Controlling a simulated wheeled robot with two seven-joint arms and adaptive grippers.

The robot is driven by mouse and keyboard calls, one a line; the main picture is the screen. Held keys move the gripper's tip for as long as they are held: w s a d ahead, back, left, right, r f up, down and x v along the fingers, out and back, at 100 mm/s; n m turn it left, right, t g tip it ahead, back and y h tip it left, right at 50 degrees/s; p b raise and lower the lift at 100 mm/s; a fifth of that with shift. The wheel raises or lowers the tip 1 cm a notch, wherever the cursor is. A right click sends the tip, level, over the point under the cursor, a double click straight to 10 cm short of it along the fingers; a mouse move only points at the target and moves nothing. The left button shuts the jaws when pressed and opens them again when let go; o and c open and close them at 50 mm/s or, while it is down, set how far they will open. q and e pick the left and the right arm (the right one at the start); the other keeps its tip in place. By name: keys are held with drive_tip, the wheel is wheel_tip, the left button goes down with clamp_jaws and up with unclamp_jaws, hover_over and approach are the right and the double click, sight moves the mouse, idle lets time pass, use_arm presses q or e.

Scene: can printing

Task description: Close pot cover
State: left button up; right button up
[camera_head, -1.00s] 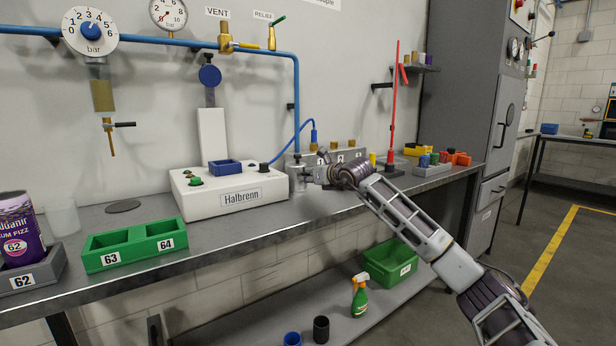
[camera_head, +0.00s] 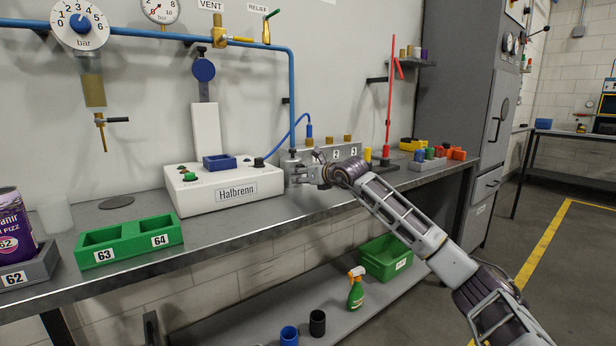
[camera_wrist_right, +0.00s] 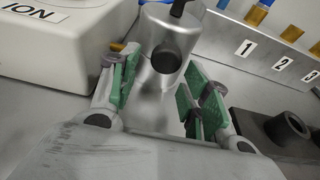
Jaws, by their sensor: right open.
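A silver metal pot (camera_wrist_right: 160,45) with a dark round spot on its side stands on the bench in the right wrist view. A black piece meets its top. In the head view the pot (camera_head: 290,165) is small, right of the white Halbrenn box and under the blue pipe's end. I cannot tell where its cover is or how it sits. My right gripper (camera_wrist_right: 160,80) is open, its green-padded fingers at either side of the pot's near side. In the head view the right gripper (camera_head: 296,174) partly hides the pot. My left gripper is not in view.
The white Halbrenn box (camera_head: 205,205) stands close left of the pot. A numbered grey block (camera_wrist_right: 250,45) with brass fittings is behind and right. A dark ring-topped part (camera_wrist_right: 287,130) lies right of the gripper. Green trays (camera_head: 130,240) sit at the bench's front left.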

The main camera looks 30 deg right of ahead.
drive_tip(key=shift+v, duration=4.1)
drive_tip(key=shift+s+r, duration=0.2)
drive_tip(key=shift+s, duration=0.7)
drive_tip(key=shift+s+d, duration=0.15)
drive_tip(key=shift+s, duration=0.3)
drive_tip(key=shift+s+r, duration=0.3)
drive_tip(key=shift+s, duration=0.2)
